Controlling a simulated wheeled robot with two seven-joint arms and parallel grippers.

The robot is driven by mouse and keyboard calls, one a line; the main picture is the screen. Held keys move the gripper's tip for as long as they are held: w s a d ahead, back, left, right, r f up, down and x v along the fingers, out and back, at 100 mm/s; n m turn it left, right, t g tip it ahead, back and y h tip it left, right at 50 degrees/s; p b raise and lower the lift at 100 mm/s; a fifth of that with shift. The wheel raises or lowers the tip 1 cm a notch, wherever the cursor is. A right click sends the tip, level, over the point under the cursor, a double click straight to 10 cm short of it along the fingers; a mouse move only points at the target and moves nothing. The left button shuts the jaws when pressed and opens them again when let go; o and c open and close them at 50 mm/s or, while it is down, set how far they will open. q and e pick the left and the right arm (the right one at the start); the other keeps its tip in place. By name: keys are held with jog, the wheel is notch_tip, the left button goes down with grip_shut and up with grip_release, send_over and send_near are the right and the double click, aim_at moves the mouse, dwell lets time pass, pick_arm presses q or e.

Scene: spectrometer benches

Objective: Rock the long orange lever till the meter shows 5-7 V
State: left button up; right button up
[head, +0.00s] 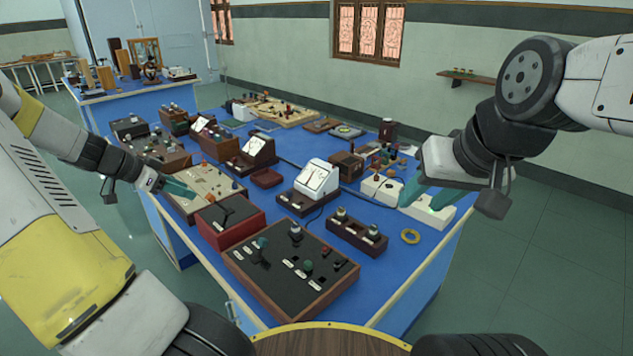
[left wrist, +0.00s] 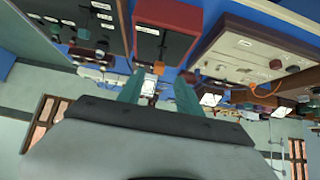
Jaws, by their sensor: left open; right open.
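In the left wrist view, the open fingers (left wrist: 158,80) point toward the red box (left wrist: 166,22) and the cream box (left wrist: 232,50). A thin orange piece (left wrist: 262,88) shows at the cream box's edge; I cannot tell if it is the lever. A white meter (head: 316,179) stands mid-table; its reading is too small to read. My right gripper (head: 425,195) is open above white boxes at the right.
A black panel with knobs and switches (head: 290,262) fills the near table. More meters and instruments crowd the far table. Bare blue surface (head: 385,285) shows at the near right.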

aim_at(209, 194)
dwell(0.6)
pick_arm(q)
notch_tip(209, 194, up, 3)
jog(key=w+d+g+y, duration=0.3)
jog(key=x, duration=0.7)
jog(key=shift+s+a+f, duration=0.1)
jog(key=shift+a+f, duration=0.1)
jog(key=shift+f, duration=0.15)
grip_shut()
dwell(1.1)
